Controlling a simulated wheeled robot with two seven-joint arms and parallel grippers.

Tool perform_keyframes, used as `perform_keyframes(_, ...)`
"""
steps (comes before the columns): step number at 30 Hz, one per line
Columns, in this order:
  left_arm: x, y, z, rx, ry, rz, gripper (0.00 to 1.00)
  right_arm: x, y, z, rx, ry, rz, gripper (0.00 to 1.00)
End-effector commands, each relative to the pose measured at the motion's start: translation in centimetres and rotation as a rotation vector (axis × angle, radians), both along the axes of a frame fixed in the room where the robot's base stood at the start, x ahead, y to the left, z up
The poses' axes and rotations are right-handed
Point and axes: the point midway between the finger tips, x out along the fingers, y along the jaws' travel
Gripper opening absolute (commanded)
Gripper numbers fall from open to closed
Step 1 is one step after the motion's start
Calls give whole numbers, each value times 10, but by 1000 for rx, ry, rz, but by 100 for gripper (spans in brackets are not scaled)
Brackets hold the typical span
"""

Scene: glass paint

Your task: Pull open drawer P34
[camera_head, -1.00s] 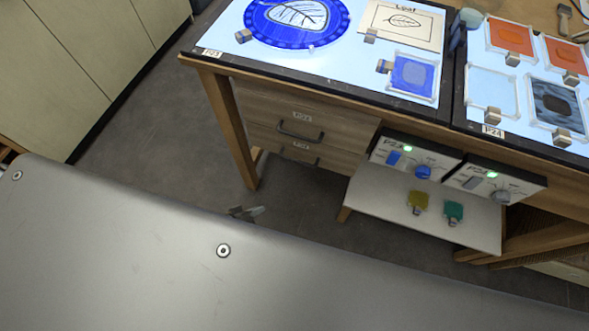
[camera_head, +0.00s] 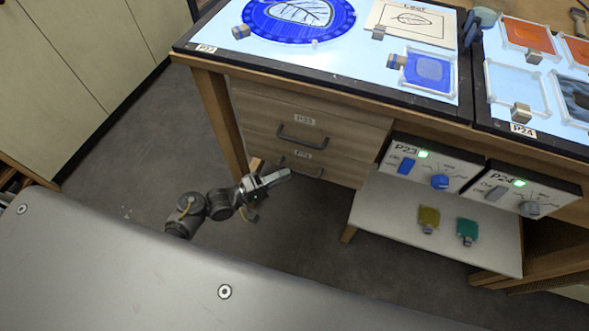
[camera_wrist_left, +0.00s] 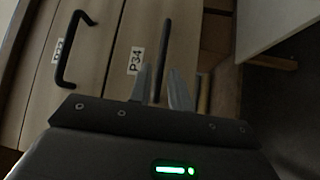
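Drawer P34 is the lower wooden drawer (camera_head: 335,170) under the table, and it looks closed. Its dark bar handle (camera_head: 310,173) is partly hidden in the head view by my left gripper (camera_head: 280,177). In the left wrist view the label P34 (camera_wrist_left: 135,61) is readable beside the dark handle (camera_wrist_left: 163,45). My left gripper (camera_wrist_left: 161,75) has its two fingers apart, with the handle lined up between them in the picture. I cannot tell whether the fingers reach around it or touch it. My right gripper is not in view.
The upper drawer handle (camera_head: 302,137) is just above. A wooden table leg (camera_head: 222,125) stands left of the drawers. A white shelf (camera_head: 385,210) with yellow and teal items is to the right. Floor (camera_head: 130,150) at left is clear.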

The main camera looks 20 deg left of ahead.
Motion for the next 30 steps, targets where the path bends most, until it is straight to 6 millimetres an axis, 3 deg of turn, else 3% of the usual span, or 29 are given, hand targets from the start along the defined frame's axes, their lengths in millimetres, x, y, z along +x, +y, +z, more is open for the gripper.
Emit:
perform_keyframes(9,26,-30,4,1,1,1,20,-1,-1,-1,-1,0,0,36)
perform_keyframes(20,28,-33,5,1,1,1,20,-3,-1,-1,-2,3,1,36)
perform_keyframes(24,28,-33,5,1,1,1,1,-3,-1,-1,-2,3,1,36)
perform_keyframes(30,28,-33,5,2,2,1,0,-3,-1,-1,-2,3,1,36)
